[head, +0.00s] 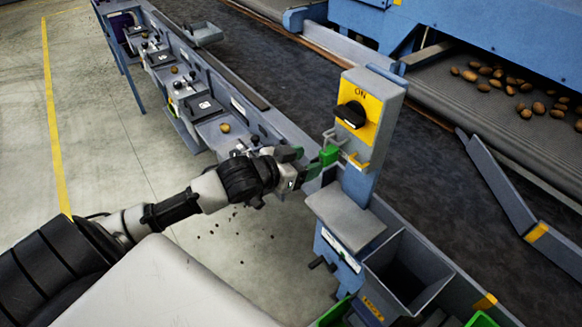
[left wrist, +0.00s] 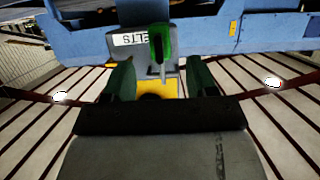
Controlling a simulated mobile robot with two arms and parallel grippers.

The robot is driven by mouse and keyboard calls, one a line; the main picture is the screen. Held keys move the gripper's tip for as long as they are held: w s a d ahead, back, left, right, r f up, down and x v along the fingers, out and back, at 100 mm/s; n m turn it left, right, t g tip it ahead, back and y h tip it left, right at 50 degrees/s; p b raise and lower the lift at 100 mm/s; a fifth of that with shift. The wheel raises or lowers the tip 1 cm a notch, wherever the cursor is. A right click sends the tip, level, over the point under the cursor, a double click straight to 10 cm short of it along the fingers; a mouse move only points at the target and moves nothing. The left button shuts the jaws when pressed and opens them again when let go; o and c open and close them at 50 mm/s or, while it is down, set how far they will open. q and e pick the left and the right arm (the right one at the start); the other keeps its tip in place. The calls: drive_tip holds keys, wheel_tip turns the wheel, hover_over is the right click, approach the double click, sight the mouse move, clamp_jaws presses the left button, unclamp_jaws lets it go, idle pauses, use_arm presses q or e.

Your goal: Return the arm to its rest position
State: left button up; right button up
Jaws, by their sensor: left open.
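My left arm comes in from the left in the head view. Its gripper (head: 303,163) is beside the grey switch box, with the dark green fingers spread. In the left wrist view the same gripper (left wrist: 160,78) is open, with a gap between its fingers. A bright green piece (head: 328,154) is at the bracket on the box's left side, just beyond the fingertips. It also shows in the left wrist view (left wrist: 160,42), upright, ahead of the gap. I cannot tell whether a finger touches it. My right gripper is not in view.
The switch box (head: 380,85) has a yellow plate and a black knob under "ON". A grey bin (head: 412,262) and a small shelf (head: 345,218) stand below it. A dark conveyor (head: 250,60) runs behind. Potatoes (head: 526,90) lie at upper right. Open floor (head: 100,120) lies left.

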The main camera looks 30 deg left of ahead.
use_arm(q)
drive_tip(key=shift+b+v, duration=0.4)
drive_tip(key=shift+v, duration=2.1)
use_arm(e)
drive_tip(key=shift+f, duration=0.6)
